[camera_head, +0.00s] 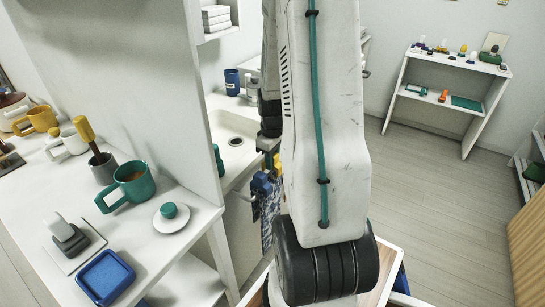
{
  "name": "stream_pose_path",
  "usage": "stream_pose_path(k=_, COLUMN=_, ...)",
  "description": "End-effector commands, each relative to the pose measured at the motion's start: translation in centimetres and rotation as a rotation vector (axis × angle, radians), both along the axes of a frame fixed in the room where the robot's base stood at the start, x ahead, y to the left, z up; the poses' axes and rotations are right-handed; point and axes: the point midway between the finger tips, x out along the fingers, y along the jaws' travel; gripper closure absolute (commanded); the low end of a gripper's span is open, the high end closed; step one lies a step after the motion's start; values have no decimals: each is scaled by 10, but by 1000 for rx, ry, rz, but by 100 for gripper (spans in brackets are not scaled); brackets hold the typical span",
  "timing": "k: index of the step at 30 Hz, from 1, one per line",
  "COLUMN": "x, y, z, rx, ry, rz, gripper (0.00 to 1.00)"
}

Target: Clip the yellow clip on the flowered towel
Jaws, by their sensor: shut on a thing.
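My gripper (271,148) shows partly behind my large white arm, in front of the sink counter, pointing down. It is shut on the yellow clip (277,163), of which only a small part shows. A blue-and-white patterned towel (267,218), the flowered one, hangs below, by the counter's front. A blue clip-like piece (261,184) is at the towel's top. The yellow clip is close to the towel's top edge; I cannot tell whether they touch. My arm hides the towel's right side.
A white partition (125,75) separates the sink (235,141) from the left counter, which holds a green mug (131,186), a blue tray (105,277) and other mugs. A white shelf (459,65) with small items stands at the back right. The floor there is clear.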

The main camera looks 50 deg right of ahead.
Motion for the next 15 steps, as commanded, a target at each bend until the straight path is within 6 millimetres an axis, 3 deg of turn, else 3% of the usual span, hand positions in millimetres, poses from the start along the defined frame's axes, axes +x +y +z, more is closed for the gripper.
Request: stream_pose_path(k=15, x=0, y=0, z=-22, rx=2, ry=2, rz=0, gripper=100)
